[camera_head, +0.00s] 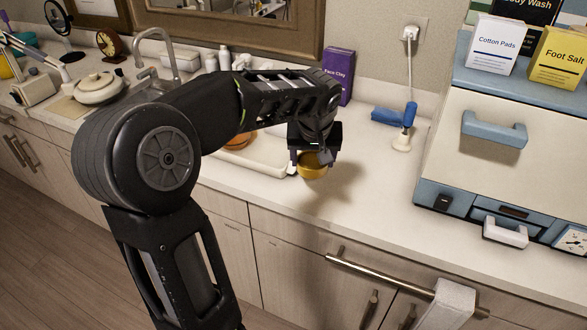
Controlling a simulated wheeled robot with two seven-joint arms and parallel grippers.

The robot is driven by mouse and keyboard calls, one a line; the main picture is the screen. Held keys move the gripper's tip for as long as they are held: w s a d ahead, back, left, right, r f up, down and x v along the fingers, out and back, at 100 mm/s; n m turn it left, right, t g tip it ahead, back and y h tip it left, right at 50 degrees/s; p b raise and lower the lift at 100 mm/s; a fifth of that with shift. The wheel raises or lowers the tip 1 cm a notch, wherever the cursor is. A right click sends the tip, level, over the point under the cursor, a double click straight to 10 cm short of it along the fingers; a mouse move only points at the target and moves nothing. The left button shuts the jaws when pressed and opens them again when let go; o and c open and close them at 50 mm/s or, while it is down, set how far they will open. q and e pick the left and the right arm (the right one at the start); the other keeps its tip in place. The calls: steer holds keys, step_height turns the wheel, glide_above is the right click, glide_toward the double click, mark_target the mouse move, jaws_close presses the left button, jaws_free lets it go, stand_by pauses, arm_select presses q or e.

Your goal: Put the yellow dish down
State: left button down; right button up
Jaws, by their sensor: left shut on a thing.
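My left arm comes in from the left, and my left gripper (314,152) points down over the counter. It is shut on the yellow dish (313,169), a small rounded dish whose upper part is partly hidden by the fingers. The dish is over the white counter (350,185), with a shadow to its right; I cannot tell whether it touches the surface. My right gripper is not in view.
A white tray (258,170) with an orange item (238,141) lies left of the dish. A purple Face Clay box (339,75) stands behind. A blue-and-cream appliance (470,150) fills the right. The counter between dish and appliance is clear.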

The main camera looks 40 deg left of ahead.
mark_target(312, 176)
arm_select(q)
step_height(312, 176, down, 6)
steer(key=shift+r+p, duration=0.15)
steer(key=shift+p, duration=0.15)
steer(key=shift+s+f, duration=0.1)
steer(key=shift+f, duration=1.8)
steer(key=shift+c, duration=0.9)
jaws_free()
steer(key=v, duration=1.2)
steer(key=shift+d+b, duration=0.1)
steer(key=shift+b, duration=0.3)
